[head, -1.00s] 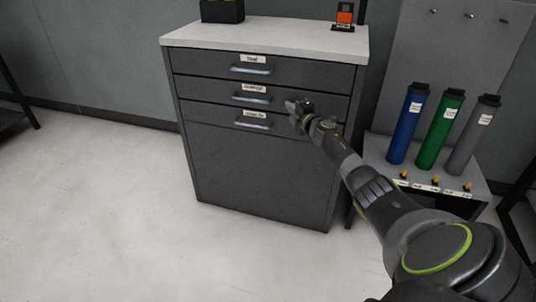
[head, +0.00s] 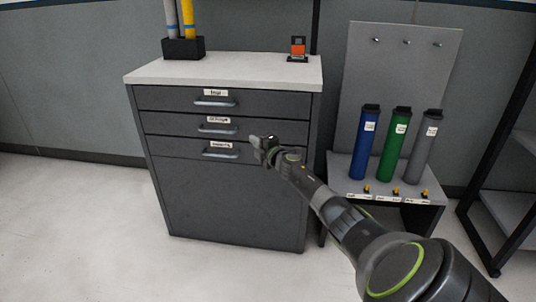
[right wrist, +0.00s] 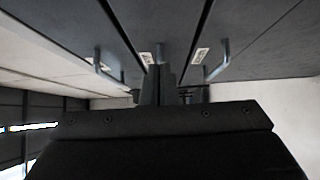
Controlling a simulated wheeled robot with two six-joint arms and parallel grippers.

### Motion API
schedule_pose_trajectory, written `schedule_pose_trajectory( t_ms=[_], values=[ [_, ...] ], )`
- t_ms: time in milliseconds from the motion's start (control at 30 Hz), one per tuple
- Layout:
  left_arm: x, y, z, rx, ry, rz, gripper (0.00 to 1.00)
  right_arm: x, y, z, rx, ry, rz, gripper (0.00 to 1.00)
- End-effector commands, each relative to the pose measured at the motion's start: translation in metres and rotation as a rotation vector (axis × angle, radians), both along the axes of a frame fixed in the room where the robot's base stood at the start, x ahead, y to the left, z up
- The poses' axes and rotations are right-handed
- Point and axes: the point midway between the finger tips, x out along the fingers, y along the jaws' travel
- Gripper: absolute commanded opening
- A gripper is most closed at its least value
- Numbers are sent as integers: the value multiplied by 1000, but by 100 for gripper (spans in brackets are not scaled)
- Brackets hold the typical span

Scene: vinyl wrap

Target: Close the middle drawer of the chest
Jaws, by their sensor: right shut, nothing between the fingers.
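The dark grey chest (head: 235,200) stands at centre in the head view, with three labelled drawers above a plain lower panel. The middle drawer (head: 170,124) has a bar handle (head: 217,129) and a white label. Its front looks flush with the drawers above and below. My right gripper (head: 262,149) is shut and empty, in front of the chest, right of the handles and near the seam below the middle drawer. I cannot tell if it touches. The right wrist view shows its fingers (right wrist: 165,88) close to the drawer fronts and the middle handle (right wrist: 160,52). My left gripper is not in view.
A black holder (head: 184,50) with rolls and a small orange item (head: 298,47) stand on the chest's light top. To the right, a low stand (head: 400,180) holds blue, green and grey rolls. A dark rack (head: 500,190) is at far right. The floor at left is clear.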

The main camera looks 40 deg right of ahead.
Motion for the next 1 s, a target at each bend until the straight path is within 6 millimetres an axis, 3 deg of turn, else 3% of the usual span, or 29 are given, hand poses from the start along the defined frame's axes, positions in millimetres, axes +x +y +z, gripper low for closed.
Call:
schedule_pose_trajectory(
  t_ms=[500,700,1000],
  values=[
    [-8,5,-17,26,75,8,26,-68,8,-4,1,5,2,0],
    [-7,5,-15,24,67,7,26,-82,10,-4,1,4,2,0],
    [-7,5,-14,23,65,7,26,-85,11,-3,3,4,1,0]
  ],
)
